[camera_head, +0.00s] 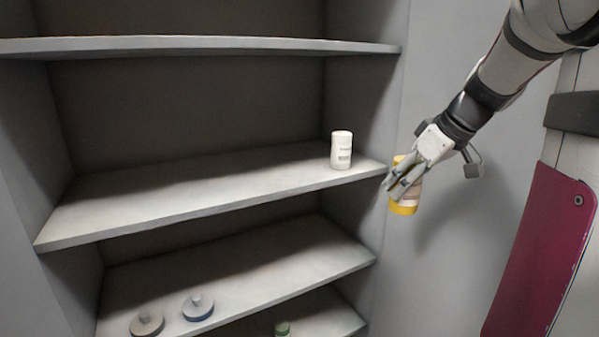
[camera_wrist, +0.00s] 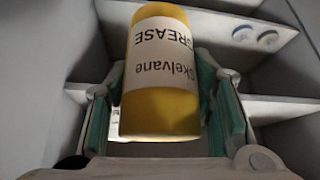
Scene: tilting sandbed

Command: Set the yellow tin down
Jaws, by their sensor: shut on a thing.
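The yellow tin (camera_head: 404,208) is a cylinder with a white label, held in my gripper (camera_head: 399,183) to the right of the shelf unit's middle shelf. In the wrist view the tin (camera_wrist: 160,110) fills the middle of the picture, and its label reads "Skelvane GREASE", upside down there. My gripper (camera_wrist: 172,105) is shut on it, with a green-padded finger on either side. In the head view the fingers hide part of the tin. It hangs in the air in front of the grey wall, apart from the shelf.
A white labelled container (camera_head: 341,150) stands at the right end of the middle shelf (camera_head: 190,190); the rest of that shelf is clear. Two round knobbed discs (camera_head: 198,307) and a green-topped item (camera_head: 282,328) are lower down. A maroon panel (camera_head: 540,250) is at right.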

